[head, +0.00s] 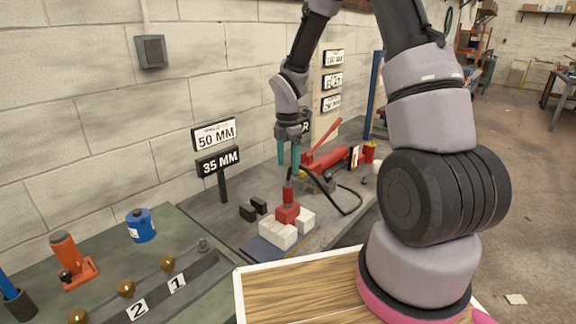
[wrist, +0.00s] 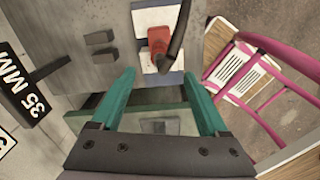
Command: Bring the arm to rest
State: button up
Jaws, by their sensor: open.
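My gripper (head: 288,167) hangs at the end of my bent arm with its teal fingers pointing down. It is open, with nothing between the fingers. In the head view it is just above a red block with an upright red post (head: 288,213), which sits among white blocks (head: 277,236). In the wrist view my gripper (wrist: 158,80) shows its two fingers spread wide. The red block (wrist: 158,40) shows beyond the fingertips, apart from them, with a dark hose-like piece over part of it.
A red hydraulic pump (head: 325,157) with a black hose stands behind. Signs (head: 218,160) reading 50 MM and 35 MM stand left. An orange jack (head: 72,260), a blue cylinder (head: 141,226) and a numbered rail (head: 160,290) lie front left. A pink-framed piece (wrist: 262,85) stands at right.

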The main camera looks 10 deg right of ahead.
jog(key=s+d+r+m+t, duration=0.2)
jog(key=s+r+m, duration=0.3)
jog(key=r, duration=0.5)
jog(key=s+d+r+m+t, duration=0.1)
jog(key=s+d+r+m, duration=0.1)
jog(key=r+m, duration=0.7)
jog(key=s+d+r+m+t+y, duration=0.1)
jog(key=s+r+m+t, duration=0.3)
jog(key=s+r+m, duration=0.8)
jog(key=s+m+y, duration=0.1)
jog(key=s, duration=0.2)
jog(key=shift+s+d+r, duration=0.15)
jog(key=shift+s+d, duration=0.05)
jog(key=shift+d, duration=0.15)
